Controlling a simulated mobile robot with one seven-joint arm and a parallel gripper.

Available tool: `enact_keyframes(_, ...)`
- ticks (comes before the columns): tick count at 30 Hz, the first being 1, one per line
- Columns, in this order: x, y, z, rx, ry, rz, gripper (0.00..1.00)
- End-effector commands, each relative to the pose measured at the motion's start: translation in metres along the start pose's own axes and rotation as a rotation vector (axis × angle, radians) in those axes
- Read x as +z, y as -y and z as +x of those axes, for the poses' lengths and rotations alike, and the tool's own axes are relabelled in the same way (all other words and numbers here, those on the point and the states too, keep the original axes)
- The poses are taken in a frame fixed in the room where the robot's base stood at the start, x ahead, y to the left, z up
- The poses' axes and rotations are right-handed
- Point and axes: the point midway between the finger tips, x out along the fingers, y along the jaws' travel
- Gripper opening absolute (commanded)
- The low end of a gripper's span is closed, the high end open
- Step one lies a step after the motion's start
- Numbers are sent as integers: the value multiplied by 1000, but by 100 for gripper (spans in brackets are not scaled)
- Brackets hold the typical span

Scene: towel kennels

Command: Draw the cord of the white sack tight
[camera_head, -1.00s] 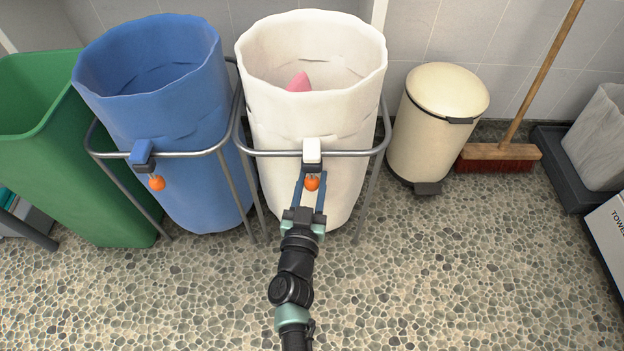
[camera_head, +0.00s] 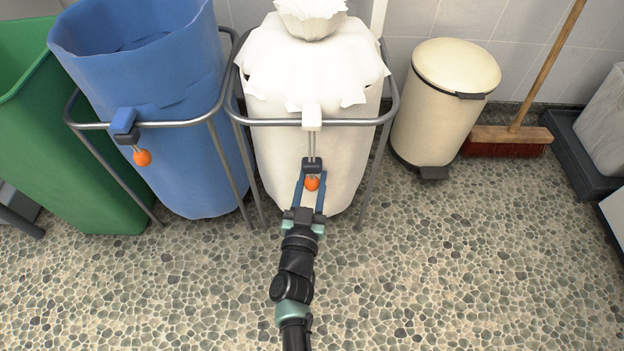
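The white sack (camera_head: 270,165) hangs in a metal ring stand in the middle of the head view. Its mouth is gathered into a puckered bunch (camera_head: 311,22) at the top, with ruffled folds over the ring. A white cord lock (camera_head: 312,117) sits at the front of the ring. The cord (camera_head: 311,143) runs taut from it down to my gripper (camera_head: 312,164). My gripper's dark fingertips are shut on the cord, just above its orange bead (camera_head: 312,184), which shows between the blue fingers. The sack's inside is hidden.
A blue sack (camera_head: 170,90) with its own orange bead (camera_head: 142,158) hangs open to the left, beside a green bin (camera_head: 75,160). A cream pedal bin (camera_head: 430,125) and a broom (camera_head: 508,135) stand to the right. The pebbled floor in front is clear.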

Motion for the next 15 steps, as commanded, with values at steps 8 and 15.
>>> enact_keyframes(8,7,0,-2,-4,18,0,57)
enact_keyframes(15,4,0,-1,-3,12,0,69)
